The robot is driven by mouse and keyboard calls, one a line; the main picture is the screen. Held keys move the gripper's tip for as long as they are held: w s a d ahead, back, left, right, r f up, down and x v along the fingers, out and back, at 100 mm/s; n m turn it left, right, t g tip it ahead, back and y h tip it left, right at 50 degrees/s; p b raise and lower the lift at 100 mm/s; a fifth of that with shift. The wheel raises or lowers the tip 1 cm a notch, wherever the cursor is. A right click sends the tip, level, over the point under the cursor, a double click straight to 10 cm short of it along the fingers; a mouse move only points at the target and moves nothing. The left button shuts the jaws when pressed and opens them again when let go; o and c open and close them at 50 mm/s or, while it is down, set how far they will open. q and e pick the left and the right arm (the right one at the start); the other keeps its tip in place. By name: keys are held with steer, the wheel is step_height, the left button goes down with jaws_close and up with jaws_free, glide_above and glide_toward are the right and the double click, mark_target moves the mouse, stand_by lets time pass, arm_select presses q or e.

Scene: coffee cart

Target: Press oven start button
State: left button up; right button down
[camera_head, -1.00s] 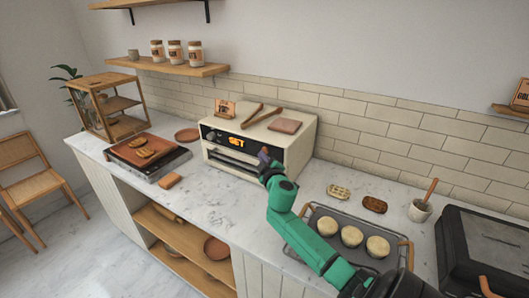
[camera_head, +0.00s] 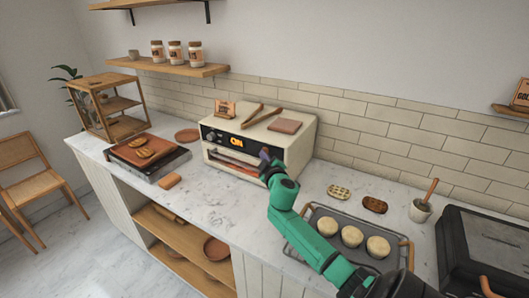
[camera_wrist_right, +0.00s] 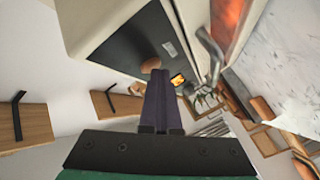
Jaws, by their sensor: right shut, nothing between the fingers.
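The cream oven (camera_head: 298,148) stands on the counter against the tiled wall. Its display (camera_head: 237,142) reads "ON" and an orange glow shows behind the door. My right gripper (camera_head: 264,156) is shut and empty, its fingertips at the right end of the oven's front panel. In the right wrist view, the shut fingers (camera_wrist_right: 160,76) reach the dark panel beside a tan knob or button (camera_wrist_right: 150,65). I cannot tell whether they touch it. The fingers hide part of the panel. The lit display (camera_wrist_right: 178,80) and metal door handle (camera_wrist_right: 210,55) are close by. My left gripper is out of view.
A tray (camera_head: 322,263) with three round buns lies right of the oven, under my right arm. A dark appliance (camera_head: 485,245) stands at far right. A griddle (camera_head: 165,168) is left of the oven. Tongs (camera_head: 263,116) lie on top. The counter before the oven is clear.

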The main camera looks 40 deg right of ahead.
steer(key=shift+s+a, duration=0.25)
steer(key=shift+a, duration=0.5)
steer(key=a, duration=0.2)
steer(key=s+a, duration=0.1)
steer(key=a, duration=0.1)
steer(key=shift+s+a, duration=0.2)
steer(key=shift+a, duration=0.2)
stand_by(0.5)
